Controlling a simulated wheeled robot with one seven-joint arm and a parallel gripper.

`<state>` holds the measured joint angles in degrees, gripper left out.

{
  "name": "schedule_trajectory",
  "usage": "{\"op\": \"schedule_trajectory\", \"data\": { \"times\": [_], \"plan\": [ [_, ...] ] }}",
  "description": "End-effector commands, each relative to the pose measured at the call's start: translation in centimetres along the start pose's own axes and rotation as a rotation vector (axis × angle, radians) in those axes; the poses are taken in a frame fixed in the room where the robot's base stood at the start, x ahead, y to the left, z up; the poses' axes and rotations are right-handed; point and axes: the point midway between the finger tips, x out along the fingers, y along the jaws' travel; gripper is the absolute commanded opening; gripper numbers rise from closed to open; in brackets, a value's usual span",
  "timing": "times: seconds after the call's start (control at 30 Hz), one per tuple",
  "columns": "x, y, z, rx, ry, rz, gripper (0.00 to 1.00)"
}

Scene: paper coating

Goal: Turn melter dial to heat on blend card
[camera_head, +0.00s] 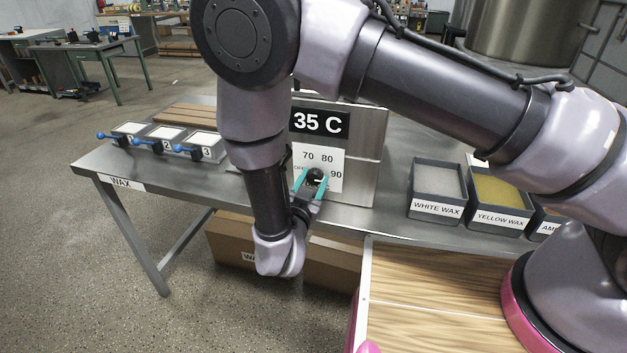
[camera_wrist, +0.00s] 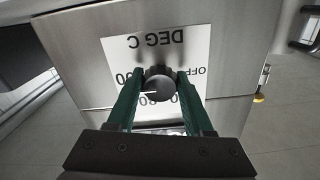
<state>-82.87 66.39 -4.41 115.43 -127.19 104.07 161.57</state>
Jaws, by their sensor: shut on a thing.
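The melter (camera_head: 364,150) is a steel box on the table with a display (camera_head: 318,122) reading 35 C. A white scale plate (camera_head: 332,158) on its front shows OFF, 70, 80 and 90. The black melter dial (camera_head: 315,177) sits on that plate, and it also shows in the wrist view (camera_wrist: 160,86). My gripper (camera_head: 311,182) has teal fingers, shut on the dial from both sides. In the wrist view a white pointer mark on the dial points left in the picture, toward the partly hidden 90. The blend card is not recognisable in either view.
Bins of white wax (camera_head: 438,190) and yellow wax (camera_head: 497,203) stand right of the melter, with a partly hidden bin beyond. Three small numbered trays with blue-knobbed handles (camera_head: 168,140) stand at the left. A cardboard box (camera_head: 333,262) is under the table.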

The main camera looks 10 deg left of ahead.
Motion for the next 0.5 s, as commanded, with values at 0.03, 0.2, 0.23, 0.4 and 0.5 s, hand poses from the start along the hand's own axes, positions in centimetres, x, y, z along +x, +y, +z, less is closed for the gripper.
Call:
{"op": "schedule_trajectory", "data": {
  "times": [0.03, 0.2, 0.23, 0.4, 0.5],
  "plan": [
    [-0.16, 0.08, 0.2, -0.004, -0.005, -0.001, 0.59],
    [-0.11, 0.05, 0.12, -0.003, -0.003, -0.001, 0.81],
    [-0.1, 0.04, 0.11, -0.002, -0.003, -0.001, 0.81],
    [-0.11, 0.02, 0.06, -0.002, -0.002, -0.001, 0.81],
    [-0.71, -0.04, 0.07, -0.001, -0.002, -0.002, 0.81]
  ]
}}
